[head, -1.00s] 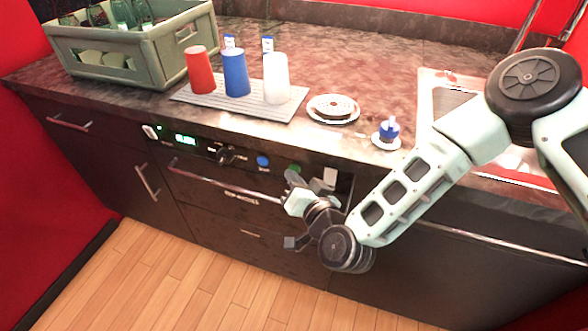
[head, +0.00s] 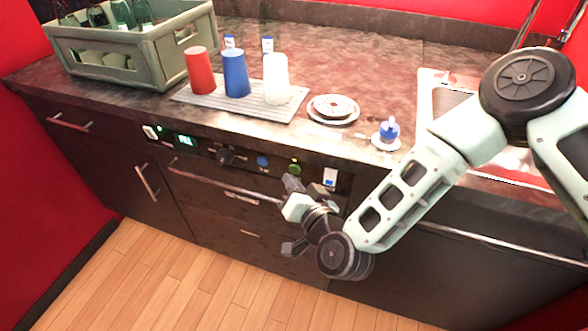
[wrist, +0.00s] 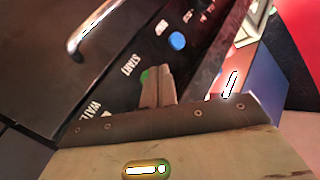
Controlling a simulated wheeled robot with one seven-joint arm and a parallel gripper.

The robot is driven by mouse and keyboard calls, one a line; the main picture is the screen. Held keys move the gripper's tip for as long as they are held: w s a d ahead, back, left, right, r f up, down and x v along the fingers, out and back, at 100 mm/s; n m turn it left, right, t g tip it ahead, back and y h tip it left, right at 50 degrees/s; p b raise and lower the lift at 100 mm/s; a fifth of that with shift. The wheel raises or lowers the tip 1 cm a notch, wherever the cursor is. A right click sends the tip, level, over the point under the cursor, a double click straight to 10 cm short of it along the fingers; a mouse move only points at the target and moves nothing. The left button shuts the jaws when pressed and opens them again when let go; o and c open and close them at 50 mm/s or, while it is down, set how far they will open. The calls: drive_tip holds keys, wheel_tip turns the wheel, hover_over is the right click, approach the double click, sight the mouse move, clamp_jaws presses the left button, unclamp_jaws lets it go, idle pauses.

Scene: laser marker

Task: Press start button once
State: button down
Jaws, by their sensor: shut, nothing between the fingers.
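The green start button (head: 295,168) is on the dark front panel below the counter edge, right of a blue button (head: 263,161). In the wrist view, the shut fingers (wrist: 158,82) partly cover the green button (wrist: 144,76), beside the START label. I cannot tell whether the tips touch it. The blue button (wrist: 178,40) is clear of the fingers.
The panel also has a lit display (head: 186,140), a dark knob (head: 226,156) and a white switch (head: 330,177) right of my gripper. A drawer handle (head: 225,184) sticks out below. Cups (head: 237,73), a crate (head: 140,60) and plates (head: 334,108) stand on the counter above.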

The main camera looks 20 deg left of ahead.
drive_tip(key=shift+s+a, duration=0.2)
drive_tip(key=shift+s, duration=2.35)
wheel_tip(320, 180, up, 6)
drive_tip(key=s+d+r+n+g+p, duration=0.1)
drive_tip(key=s+n+g+p, duration=0.15)
drive_tip(key=n+g, duration=0.45)
drive_tip(key=s+d+r+g+h, duration=0.1)
drive_tip(key=s+d+r+h, duration=0.2)
drive_tip(key=d, duration=0.5)
drive_tip(key=s+d+r+g+h, duration=0.2)
drive_tip(key=s+d+r, duration=0.3)
drive_tip(key=d, duration=0.4)
drive_tip(key=s+d+r+g+h+p, duration=0.1)
drive_tip(key=s+d+r+h, duration=0.3)
drive_tip(key=d, duration=0.5)
drive_tip(key=shift+s+r+g+h, duration=0.15)
drive_tip(key=shift+r+g+h, duration=0.1)
drive_tip(key=shift+g+h, duration=0.4)
